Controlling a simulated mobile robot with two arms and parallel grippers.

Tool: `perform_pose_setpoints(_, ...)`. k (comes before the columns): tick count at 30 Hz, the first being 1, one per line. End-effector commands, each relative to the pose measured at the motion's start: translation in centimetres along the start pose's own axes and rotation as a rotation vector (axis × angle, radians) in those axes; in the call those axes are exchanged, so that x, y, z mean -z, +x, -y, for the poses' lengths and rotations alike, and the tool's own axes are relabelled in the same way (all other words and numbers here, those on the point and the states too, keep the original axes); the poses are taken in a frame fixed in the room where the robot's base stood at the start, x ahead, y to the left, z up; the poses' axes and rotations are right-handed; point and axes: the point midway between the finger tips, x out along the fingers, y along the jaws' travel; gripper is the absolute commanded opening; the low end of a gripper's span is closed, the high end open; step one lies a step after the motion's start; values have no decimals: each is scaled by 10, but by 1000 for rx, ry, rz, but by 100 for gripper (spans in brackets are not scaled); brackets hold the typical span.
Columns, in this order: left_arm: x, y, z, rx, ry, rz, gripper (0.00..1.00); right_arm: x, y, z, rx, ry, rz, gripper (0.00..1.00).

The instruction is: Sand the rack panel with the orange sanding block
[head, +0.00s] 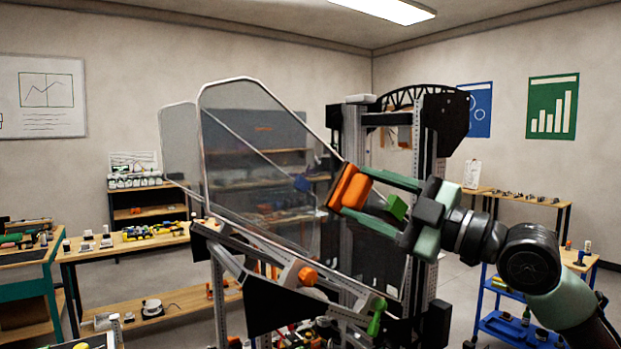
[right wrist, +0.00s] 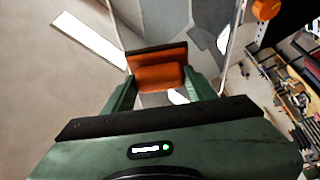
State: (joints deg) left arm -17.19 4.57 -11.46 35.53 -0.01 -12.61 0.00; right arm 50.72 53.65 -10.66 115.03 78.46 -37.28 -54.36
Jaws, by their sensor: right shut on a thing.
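The orange sanding block (head: 353,189) has a dark pad on its far face. My right gripper (head: 350,190) is shut on it, with a green finger on each side. The block also shows between the fingers in the right wrist view (right wrist: 158,75), dark edge outward. A large clear panel (head: 255,150) with a pale rim stands tilted on the cart; I take it for the rack panel. The block's dark face is at the panel's right edge in the head view. I cannot tell whether they touch. My left gripper is not in view.
A dark metal rack frame (head: 353,150) stands behind the panel. The cart carries an orange knob (head: 307,276) and a green handle (head: 376,316) below the block. A wooden bench (head: 95,248) is at left and a blue cart (head: 505,328) at right.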

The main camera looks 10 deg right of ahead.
Motion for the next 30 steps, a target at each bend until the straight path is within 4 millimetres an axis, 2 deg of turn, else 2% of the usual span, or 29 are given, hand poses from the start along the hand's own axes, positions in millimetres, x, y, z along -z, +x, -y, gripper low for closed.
perform_pose_setpoints(16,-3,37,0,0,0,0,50,19,-51,2,-2,-2,0,10)
perform_pose_setpoints(30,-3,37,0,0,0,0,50,23,-55,-1,-1,0,-1,10)
